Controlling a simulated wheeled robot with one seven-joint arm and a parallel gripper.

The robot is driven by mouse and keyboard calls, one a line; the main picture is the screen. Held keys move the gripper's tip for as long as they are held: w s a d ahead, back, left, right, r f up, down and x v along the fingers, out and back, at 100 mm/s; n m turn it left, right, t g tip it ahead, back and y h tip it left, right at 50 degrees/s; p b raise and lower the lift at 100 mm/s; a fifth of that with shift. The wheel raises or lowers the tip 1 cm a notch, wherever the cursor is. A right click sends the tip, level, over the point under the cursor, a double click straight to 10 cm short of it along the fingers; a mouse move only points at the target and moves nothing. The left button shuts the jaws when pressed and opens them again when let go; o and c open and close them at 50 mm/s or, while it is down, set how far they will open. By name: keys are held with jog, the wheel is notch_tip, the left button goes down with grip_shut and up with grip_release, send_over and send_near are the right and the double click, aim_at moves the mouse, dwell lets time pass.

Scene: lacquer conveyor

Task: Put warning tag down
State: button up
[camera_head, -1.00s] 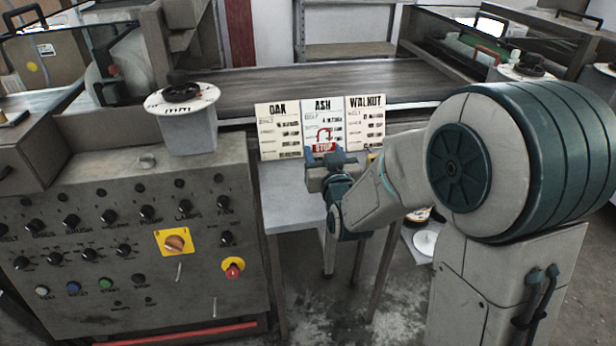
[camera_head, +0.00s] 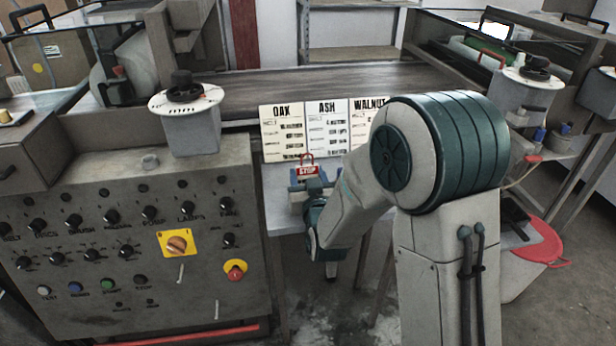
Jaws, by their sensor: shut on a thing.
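The warning tag (camera_head: 308,170) is a small red plate lettered STOP with a red loop on top. My gripper (camera_head: 307,180) is shut on the tag and holds it upright, low in front of the cards. Behind the tag stand the OAK card (camera_head: 282,133), the ASH card (camera_head: 327,128) and the WALNUT card (camera_head: 362,118). A pale grey side table (camera_head: 276,195) lies under the gripper. I cannot tell whether the tag touches the table. My arm hides part of the WALNUT card and the table's right side.
The grey control panel (camera_head: 120,215) with knobs, a yellow switch plate (camera_head: 177,243) and a red stop button (camera_head: 236,270) stands at the left. The conveyor belt (camera_head: 290,88) runs behind the cards. A red-lidded bin (camera_head: 540,243) stands at the right. The table's left part is clear.

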jog(key=shift+f, duration=0.15)
jog(key=o, duration=1)
jog(key=shift+c, duration=0.2)
